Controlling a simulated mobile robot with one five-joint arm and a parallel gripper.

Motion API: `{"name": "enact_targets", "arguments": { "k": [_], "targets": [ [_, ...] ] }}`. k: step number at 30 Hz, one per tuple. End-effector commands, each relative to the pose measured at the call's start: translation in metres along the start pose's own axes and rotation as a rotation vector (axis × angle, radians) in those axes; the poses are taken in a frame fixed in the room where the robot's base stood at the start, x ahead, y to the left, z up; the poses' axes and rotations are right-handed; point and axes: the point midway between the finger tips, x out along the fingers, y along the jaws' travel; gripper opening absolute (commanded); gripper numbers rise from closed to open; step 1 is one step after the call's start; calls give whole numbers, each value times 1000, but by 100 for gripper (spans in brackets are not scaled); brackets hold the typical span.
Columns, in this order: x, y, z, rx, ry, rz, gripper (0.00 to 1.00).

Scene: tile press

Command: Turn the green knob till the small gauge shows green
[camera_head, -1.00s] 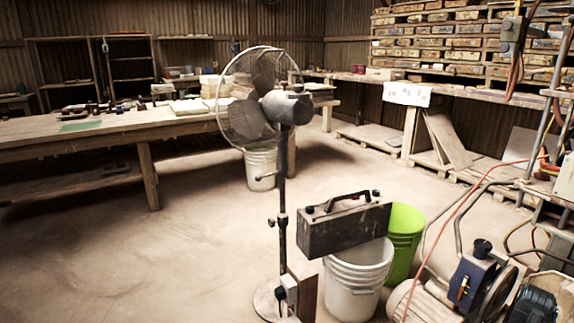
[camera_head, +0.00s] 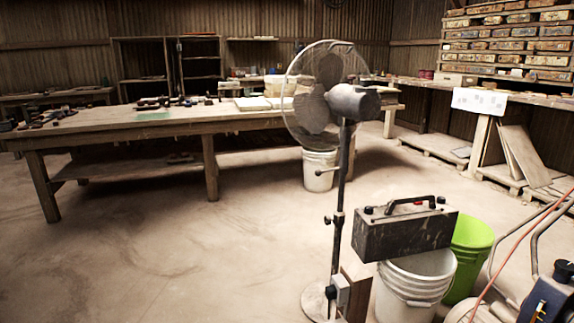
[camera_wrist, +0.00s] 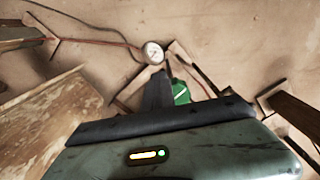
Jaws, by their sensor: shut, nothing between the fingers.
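In the wrist view my gripper (camera_wrist: 160,82) is shut and empty; its dark fingers point up the picture. A small green part with a pale mark, which looks like the green knob (camera_wrist: 181,93), shows just right of the fingers, partly hidden below by my gripper's body. I cannot tell whether the fingers touch it. A small round gauge (camera_wrist: 153,53) with a white face sits just beyond the fingertips; its reading is too small to make out. Neither knob, gauge nor gripper can be made out in the head view.
A standing fan (camera_head: 341,185) is in front of a long wooden workbench (camera_head: 208,126). A blue machine (camera_head: 548,300) is at lower right. Floor at left is clear.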

Motion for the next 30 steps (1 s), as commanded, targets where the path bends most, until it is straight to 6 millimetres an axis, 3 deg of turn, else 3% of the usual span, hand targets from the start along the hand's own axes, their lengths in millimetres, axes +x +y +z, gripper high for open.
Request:
{"name": "enact_targets", "arguments": {
  "k": [30],
  "targets": [
    [0,-26,2,-1,3,-1,0]
  ]
}}
